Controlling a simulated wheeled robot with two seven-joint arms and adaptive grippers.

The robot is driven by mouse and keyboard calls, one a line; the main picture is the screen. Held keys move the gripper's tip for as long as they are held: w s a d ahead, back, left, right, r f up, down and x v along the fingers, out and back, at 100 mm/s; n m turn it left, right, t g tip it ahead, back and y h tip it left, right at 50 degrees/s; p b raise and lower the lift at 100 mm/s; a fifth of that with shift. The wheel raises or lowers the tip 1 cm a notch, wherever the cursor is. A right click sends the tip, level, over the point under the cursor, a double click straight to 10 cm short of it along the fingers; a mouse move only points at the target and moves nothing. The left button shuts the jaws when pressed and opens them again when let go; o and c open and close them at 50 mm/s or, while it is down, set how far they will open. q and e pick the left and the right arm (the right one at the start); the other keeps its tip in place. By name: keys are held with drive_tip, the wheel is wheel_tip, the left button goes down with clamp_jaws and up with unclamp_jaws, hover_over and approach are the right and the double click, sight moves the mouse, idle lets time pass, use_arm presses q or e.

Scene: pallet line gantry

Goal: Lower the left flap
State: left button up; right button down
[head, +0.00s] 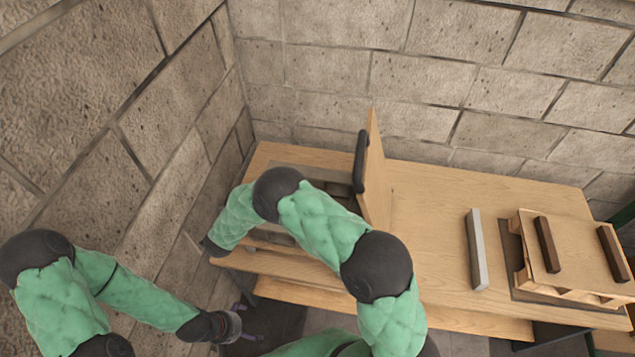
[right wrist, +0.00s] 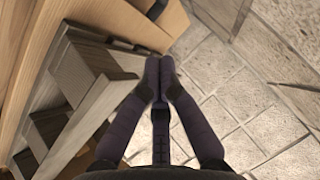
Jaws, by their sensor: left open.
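The left flap (head: 377,180) is a wooden panel standing upright on the table, with a black handle (head: 361,160) on its left face. Left of it is an opening with a grey interior (head: 335,187), partly hidden by my right arm. My left gripper (head: 256,337) is low at the bottom left, open and empty, well apart from the flap. My right arm crosses in front of the opening, and its hand is hidden at the table's left end. In the right wrist view my right gripper (right wrist: 160,68) has its fingertips together with nothing visible between them, beside grey slatted parts.
The wooden table (head: 435,200) is clear right of the flap. Farther right lie a grey bar (head: 476,250) and a small pallet (head: 575,235) with two dark bars on a dark mat (head: 513,262). Stone walls (head: 330,70) close off the back and left.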

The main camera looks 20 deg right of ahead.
drive_tip(key=f+b, duration=0.1)
drive_tip(key=f, duration=0.2)
drive_tip(key=a+f+b, duration=0.1)
drive_tip(key=f+b, duration=0.1)
drive_tip(key=f, duration=0.1)
drive_tip(key=w+f+b, duration=0.1)
drive_tip(key=f+b, duration=0.1)
drive_tip(key=f, duration=0.1)
drive_tip(key=shift+a+f, duration=0.1)
drive_tip(key=shift+a, duration=0.25)
drive_tip(key=shift+w+f+b, duration=0.1)
drive_tip(key=shift+f+b, duration=0.5)
drive_tip(key=shift+f, duration=0.5)
drive_tip(key=shift+s+f, duration=0.2)
drive_tip(key=shift+f, duration=0.15)
drive_tip(key=shift+s+a, duration=0.1)
drive_tip(key=shift+s, duration=0.05)
drive_tip(key=shift+s+a+r, duration=0.1)
drive_tip(key=shift+s+r, duration=0.1)
drive_tip(key=v, duration=1.1)
drive_tip(key=shift+w+r, duration=0.25)
drive_tip(key=shift+r, duration=0.2)
drive_tip(key=shift+a, duration=0.15)
